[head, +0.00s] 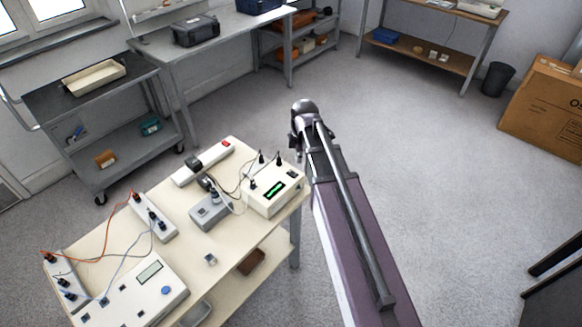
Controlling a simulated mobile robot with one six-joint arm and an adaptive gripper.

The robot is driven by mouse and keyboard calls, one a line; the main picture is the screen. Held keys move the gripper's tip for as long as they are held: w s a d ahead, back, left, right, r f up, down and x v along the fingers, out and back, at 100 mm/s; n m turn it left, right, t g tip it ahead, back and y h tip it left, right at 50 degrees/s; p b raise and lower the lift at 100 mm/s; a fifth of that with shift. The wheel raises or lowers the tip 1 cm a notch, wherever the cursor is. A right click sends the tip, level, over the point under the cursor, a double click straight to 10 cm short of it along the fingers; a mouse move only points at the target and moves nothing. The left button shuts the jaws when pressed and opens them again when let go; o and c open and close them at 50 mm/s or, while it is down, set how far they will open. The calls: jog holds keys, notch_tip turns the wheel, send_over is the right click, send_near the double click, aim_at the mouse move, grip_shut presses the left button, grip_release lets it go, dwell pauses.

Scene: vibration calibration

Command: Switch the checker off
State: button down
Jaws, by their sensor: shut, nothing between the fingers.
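A cream box with a lit green display (274,190) stands at the right end of the bench, with dark plugs and leads in its top. A larger cream box with a pale grey display (150,272) and a round blue button (167,290) is at the near left. I cannot tell for certain which is the checker; no label is readable. A grey block (210,211) sits between them. My arm rises along the right side of the bench and ends in dark joints near the cream box's far side. I cannot make out my gripper's fingers.
A white power strip with a red switch (227,143) lies at the bench's back. A terminal block (152,217) with orange and pale leads is left of centre. A grey cart (118,140) stands behind. Floor (400,130) right of the arm is open; a cardboard box (545,105) stands far right.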

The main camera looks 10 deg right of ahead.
aim_at(289, 172)
jog(key=shift+w+a+r+n+p, duration=0.1)
jog(key=shift+w+r+n+p, duration=0.15)
jog(key=shift+w+n, duration=0.85)
jog(key=shift+w+r+n+p, duration=0.25)
jog(key=shift+w+n, duration=0.5)
jog(key=shift+n, duration=0.6)
jog(key=shift+w+a+r+n+p, duration=0.15)
jog(key=shift+w+r+n, duration=0.1)
jog(key=shift+w+n, duration=0.85)
jog(key=shift+s+d, duration=0.1)
jog(key=shift+s, duration=0.1)
jog(key=shift+f, duration=0.15)
jog(key=f+b, duration=0.4)
jog(key=w+f+b, duration=0.1)
jog(key=f+b, duration=0.4)
jog(key=a+f+b, duration=0.1)
jog(key=f+b, duration=0.3)
jog(key=b, duration=0.1)
jog(key=shift+w+a+f, duration=0.1)
jog(key=shift+w+f, duration=0.05)
jog(key=shift+f, duration=0.15)
jog(key=shift+a, duration=0.1)
